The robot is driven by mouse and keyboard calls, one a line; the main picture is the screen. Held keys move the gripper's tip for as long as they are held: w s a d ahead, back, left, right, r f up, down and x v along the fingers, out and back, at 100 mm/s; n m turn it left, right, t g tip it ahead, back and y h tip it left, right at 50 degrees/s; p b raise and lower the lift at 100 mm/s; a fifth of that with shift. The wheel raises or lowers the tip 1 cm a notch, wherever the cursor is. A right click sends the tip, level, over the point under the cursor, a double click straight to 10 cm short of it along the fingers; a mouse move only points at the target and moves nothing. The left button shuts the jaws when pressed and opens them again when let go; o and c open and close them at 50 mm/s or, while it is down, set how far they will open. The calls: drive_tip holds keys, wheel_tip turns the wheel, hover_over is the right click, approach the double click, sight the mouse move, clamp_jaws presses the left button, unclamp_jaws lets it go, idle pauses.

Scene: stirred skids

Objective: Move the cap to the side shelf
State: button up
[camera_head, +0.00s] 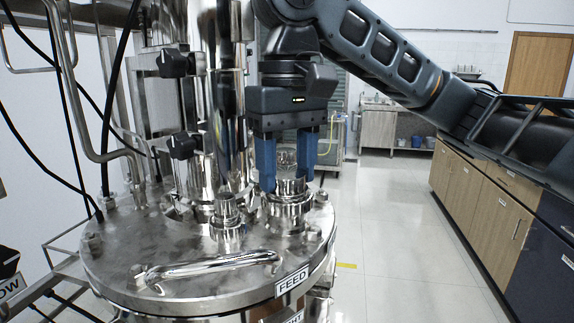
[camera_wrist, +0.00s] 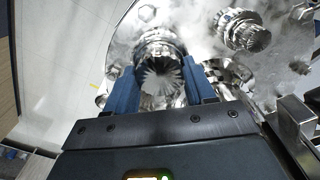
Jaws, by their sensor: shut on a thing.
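The cap (camera_head: 290,186) is shiny metal and sits at the port on the right of the steel vessel lid (camera_head: 150,245), behind the FEED label. My gripper (camera_head: 287,178) points down from above, its two blue fingers on either side of the cap and shut on it. In the wrist view the cap (camera_wrist: 162,78) is a round, ridged, mirror-like piece between the blue fingertips (camera_wrist: 163,88). Reflections hide whether the cap is seated on the port or slightly raised. I cannot make out a side shelf clearly in either view.
A second, smaller metal fitting (camera_head: 228,225) stands left of the cap, near a curved handle (camera_head: 215,266). Tall steel columns (camera_head: 220,100) and black-knobbed valves (camera_head: 181,146) rise close to my gripper's left. Wooden cabinets (camera_head: 478,200) line the right; the floor (camera_head: 400,235) between is clear.

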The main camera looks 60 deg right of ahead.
sight(287, 173)
drive_tip(key=shift+c, duration=1.1)
drive_tip(key=shift+r+p, duration=0.65)
drive_tip(key=shift+p, duration=0.25)
wheel_tip(287, 173, up, 2)
drive_tip(key=shift+r+p, duration=0.1)
drive_tip(key=shift+p, duration=1.05)
drive_tip(key=shift+r, duration=1.85)
drive_tip(key=shift+f, duration=0.1)
